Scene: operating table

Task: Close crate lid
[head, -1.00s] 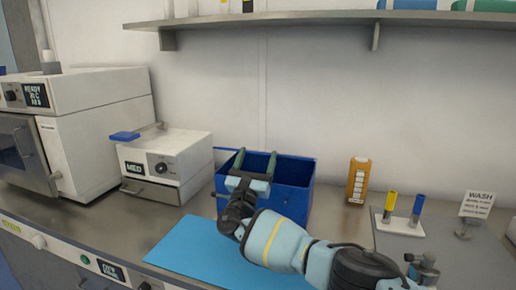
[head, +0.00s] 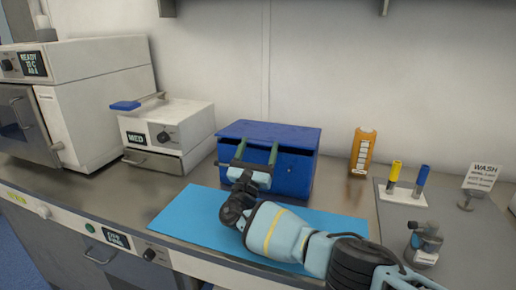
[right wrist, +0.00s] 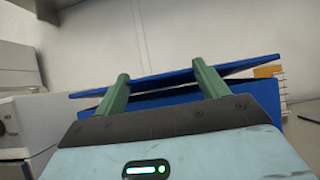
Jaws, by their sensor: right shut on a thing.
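The blue crate (head: 294,176) stands on the counter at the back of the blue mat. Its blue lid (head: 285,132) lies over the top, low but tilted. In the right wrist view, a dark gap shows between the lid (right wrist: 160,80) and the crate rim (right wrist: 160,100). My right gripper (head: 257,152) is at the crate's front, its green fingers set apart and reaching up to the lid's front edge. It is shut on the lid, though the exact contact at the fingertips is hard to see. My left gripper is not in view.
A blue mat (head: 185,217) lies in front of the crate. A white MED box (head: 168,135) stands to the left, and an orange bottle (head: 362,152) to the right. Further right are yellow and blue tubes in a holder (head: 403,197) and a WASH sign (head: 481,176).

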